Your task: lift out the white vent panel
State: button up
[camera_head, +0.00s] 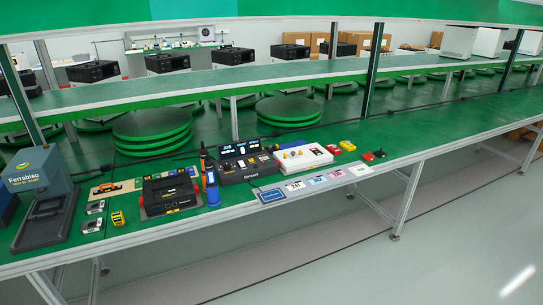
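I cannot make out a thing that is surely the white vent panel. White box-shaped units (459,42) stand on the upper shelf at the far right, with one more white unit (488,42) beside them. A flat white tray or panel (318,155) with yellow pieces on it lies on the green bench, right of a black device (250,172). Any vent slots are too small to see. My gripper is not in view.
The green bench (420,139) holds a grey-blue printer-like machine (42,185) at left, a black case (170,194), a blue upright tool (212,188), and small cards (295,186) near the front edge. Stacked green turntables (150,132) sit behind. The bench's right part is clear.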

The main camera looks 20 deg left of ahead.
aim_at(293, 155)
jog(key=u, duration=0.55)
jog(key=i, duration=0.5)
jog(key=u, duration=0.65)
jog(key=i, duration=0.7)
jog(key=u, duration=0.25)
